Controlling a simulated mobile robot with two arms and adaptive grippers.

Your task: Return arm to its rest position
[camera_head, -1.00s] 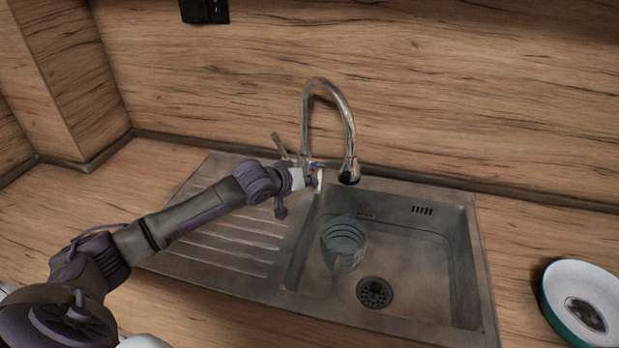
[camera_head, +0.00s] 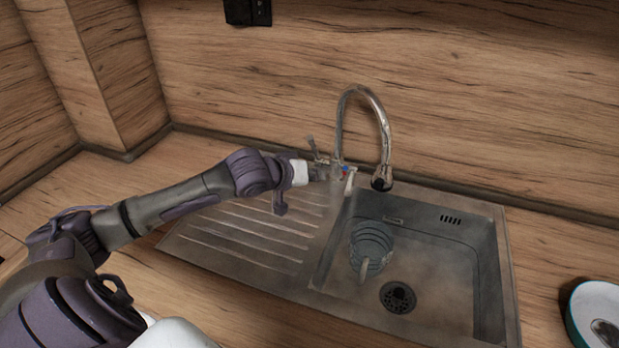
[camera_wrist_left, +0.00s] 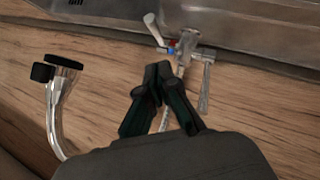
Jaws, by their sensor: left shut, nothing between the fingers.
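My left arm comes in from the left over the drainboard. Its gripper (camera_head: 322,172) is close to the base of the chrome tap (camera_head: 385,135), partly hard to make out against it. In the left wrist view the dark fingers (camera_wrist_left: 158,70) are shut with nothing between them. The tap's base and handles (camera_wrist_left: 185,45) show beyond the fingertips there, and its curved spout (camera_wrist_left: 55,100) is at the left. Whether the fingers touch the tap is unclear. My right gripper is out of view.
The steel sink (camera_head: 470,265) holds a clear ribbed glass vessel (camera_head: 370,243) beside the drain. A white plate with a teal rim (camera_head: 590,310) is cut off at the right edge. A black socket (camera_head: 247,12) is on the wooden wall. The counter at the left is clear.

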